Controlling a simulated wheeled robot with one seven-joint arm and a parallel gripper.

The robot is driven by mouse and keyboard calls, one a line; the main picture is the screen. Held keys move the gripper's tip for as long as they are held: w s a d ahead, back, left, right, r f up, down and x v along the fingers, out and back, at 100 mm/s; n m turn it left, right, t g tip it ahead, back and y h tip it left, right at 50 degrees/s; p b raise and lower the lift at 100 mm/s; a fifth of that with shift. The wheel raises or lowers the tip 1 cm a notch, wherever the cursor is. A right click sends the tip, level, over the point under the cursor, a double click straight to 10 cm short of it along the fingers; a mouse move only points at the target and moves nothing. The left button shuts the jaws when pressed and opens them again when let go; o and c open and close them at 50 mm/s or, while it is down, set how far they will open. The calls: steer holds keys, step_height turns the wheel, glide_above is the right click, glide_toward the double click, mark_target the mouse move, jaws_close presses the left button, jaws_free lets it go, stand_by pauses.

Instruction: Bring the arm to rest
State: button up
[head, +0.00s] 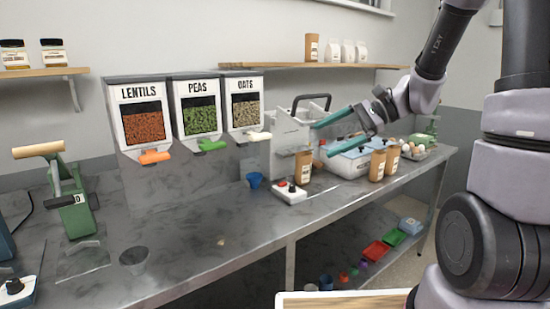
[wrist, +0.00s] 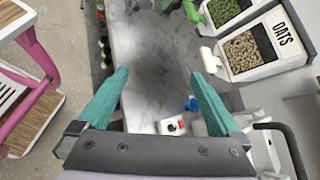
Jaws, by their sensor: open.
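My gripper (head: 322,136) is raised above the right part of the grey counter (head: 190,215), in front of the grey machine with the black handle. Its two teal fingers are spread apart with nothing between them. In the wrist view my gripper (wrist: 160,88) points down over the counter, and its fingers are wide open and empty. The white switch box (wrist: 172,126) with a red button shows between and below the fingers there. My arm reaches in from the right side of the head view.
Lentils (head: 143,122), peas (head: 200,117) and oats (head: 246,108) dispensers hang on the wall. A blue cup (head: 255,180), brown bags (head: 378,165) and a green press (head: 72,200) stand on the counter. Coloured trays (head: 376,250) lie on the lower shelf. The counter's middle is mostly clear.

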steer(key=s+d+r+n+t+h, duration=0.6)
steer(key=s+d+r+n+h, duration=0.1)
steer(key=s+d+r+h, duration=0.3)
steer(key=shift+s+d+r, duration=0.2)
steer(key=shift+s+d, duration=0.3)
steer(key=shift+s, duration=0.55)
steer(key=shift+c, duration=0.3)
